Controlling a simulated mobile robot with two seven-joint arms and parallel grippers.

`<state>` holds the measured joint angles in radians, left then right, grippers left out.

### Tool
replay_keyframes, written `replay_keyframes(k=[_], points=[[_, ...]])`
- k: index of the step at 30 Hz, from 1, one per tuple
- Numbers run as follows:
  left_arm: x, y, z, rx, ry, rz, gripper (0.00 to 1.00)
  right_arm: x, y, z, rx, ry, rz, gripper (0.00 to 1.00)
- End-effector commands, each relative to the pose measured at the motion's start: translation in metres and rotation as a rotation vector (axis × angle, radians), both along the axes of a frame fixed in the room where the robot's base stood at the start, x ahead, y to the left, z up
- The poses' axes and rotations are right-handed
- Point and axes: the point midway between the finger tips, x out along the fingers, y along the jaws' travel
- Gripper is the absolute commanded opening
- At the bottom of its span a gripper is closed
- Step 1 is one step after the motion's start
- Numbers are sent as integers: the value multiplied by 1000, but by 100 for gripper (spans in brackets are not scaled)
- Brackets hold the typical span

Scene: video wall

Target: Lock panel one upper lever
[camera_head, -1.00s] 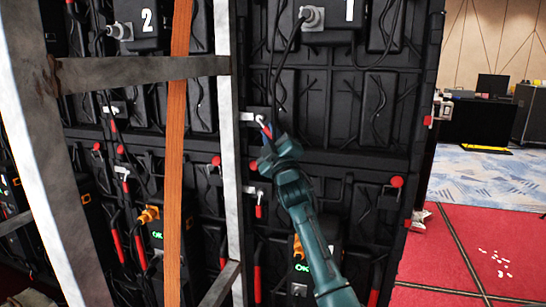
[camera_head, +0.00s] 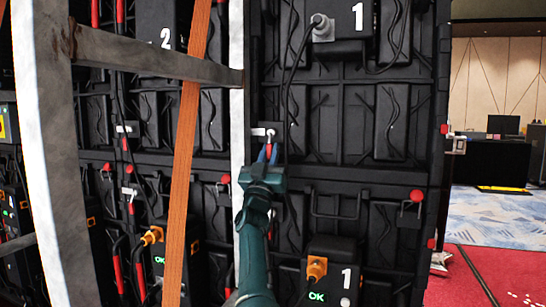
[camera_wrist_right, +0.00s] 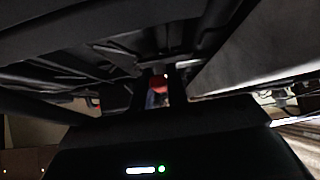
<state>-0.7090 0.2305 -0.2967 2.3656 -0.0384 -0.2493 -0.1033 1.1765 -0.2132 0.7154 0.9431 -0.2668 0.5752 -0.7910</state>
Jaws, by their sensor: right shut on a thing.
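Panel one (camera_head: 335,125) is the black panel marked 1 right of the grey upright. Its upper lever (camera_head: 269,137) sits on a white bracket at the panel's left edge, with a red handle pointing nearly straight down. In the right wrist view the red handle (camera_wrist_right: 159,84) shows between the dark fingers; the rest of that view is dim. The gripper hides the handle's lower end. My left gripper is not in view.
A grey metal upright (camera_head: 237,120), a crossbar (camera_head: 150,58) and an orange strap (camera_head: 186,170) stand left of my right arm. A black cable (camera_head: 287,100) hangs close to the lever. Red knobs (camera_head: 416,196) stick out lower down. Open floor (camera_head: 490,270) lies at the right.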

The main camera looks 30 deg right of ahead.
Motion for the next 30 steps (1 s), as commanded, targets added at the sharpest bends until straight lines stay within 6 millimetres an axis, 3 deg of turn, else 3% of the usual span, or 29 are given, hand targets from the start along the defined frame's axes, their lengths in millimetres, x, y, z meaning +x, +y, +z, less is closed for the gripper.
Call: replay_keyframes(k=[21,22,30], points=[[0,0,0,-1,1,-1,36,3,2,0,48,-54,3,0],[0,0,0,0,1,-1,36,3,2,0,48,-54,3,18],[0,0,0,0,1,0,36,3,2,0,45,-53,1,37]])
